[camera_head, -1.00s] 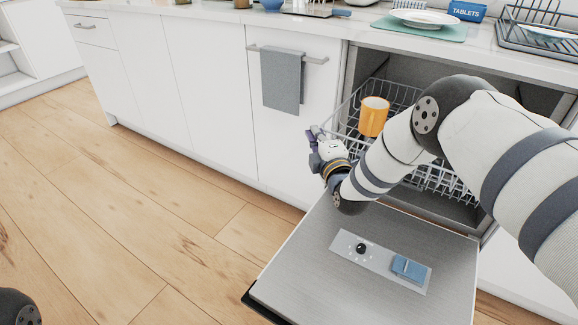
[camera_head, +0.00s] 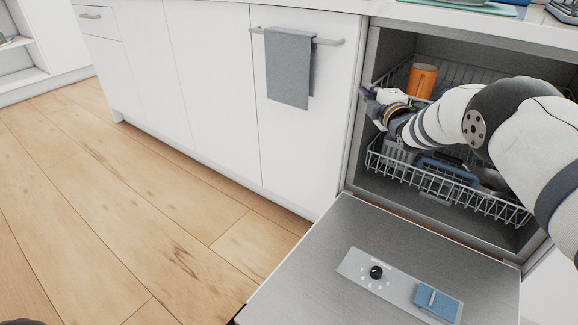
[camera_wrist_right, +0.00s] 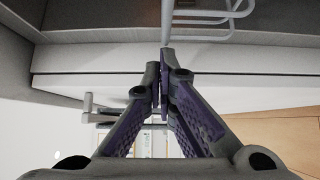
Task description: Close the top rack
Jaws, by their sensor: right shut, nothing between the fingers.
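The open dishwasher has a wire top rack (camera_head: 455,73) holding an orange mug (camera_head: 421,80). The rack sits inside the cavity, and my right arm hides much of its front and right side. My right gripper (camera_head: 367,92) is at the rack's front left, by the left side of the opening. In the right wrist view its fingers (camera_wrist_right: 164,75) are shut and empty, with the tips close to a white wire (camera_wrist_right: 166,22) of a rack. I cannot tell whether they touch it. My left gripper is not in view.
The lower rack (camera_head: 400,174) holds a blue item and other dishes, below my arm. The dishwasher door (camera_head: 310,265) lies open with a dial and a blue dispenser lid. A grey towel (camera_head: 288,68) hangs on the cabinet handle to the left. The wooden floor at left is clear.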

